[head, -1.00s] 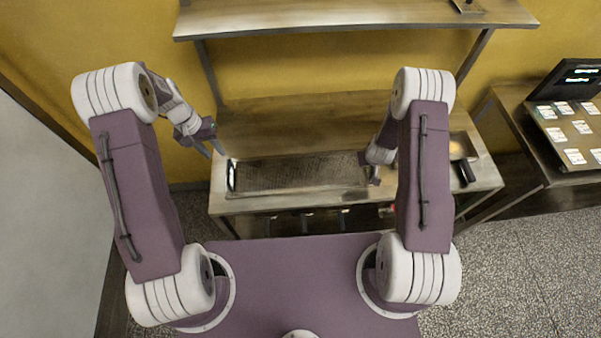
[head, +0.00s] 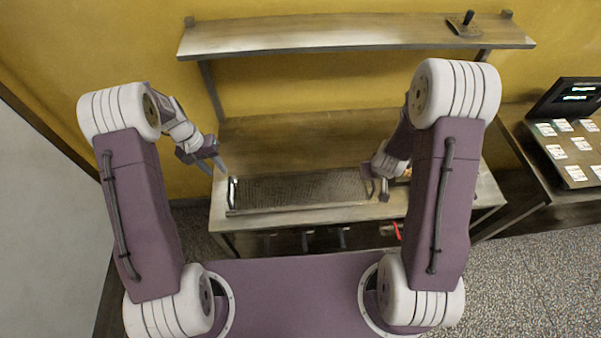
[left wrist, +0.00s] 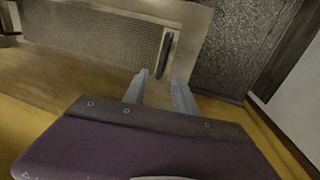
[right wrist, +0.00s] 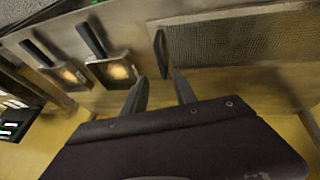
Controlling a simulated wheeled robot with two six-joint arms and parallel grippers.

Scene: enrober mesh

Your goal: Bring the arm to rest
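A long mesh tray (head: 300,188) lies on the wooden counter, with an upright handle at each end. It also shows in the left wrist view (left wrist: 110,38) and the right wrist view (right wrist: 235,42).
A shelf (head: 350,36) with a dark stick-like object (head: 464,22) runs above the counter. A side table (head: 565,155) with cards and a screen stands at the right.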

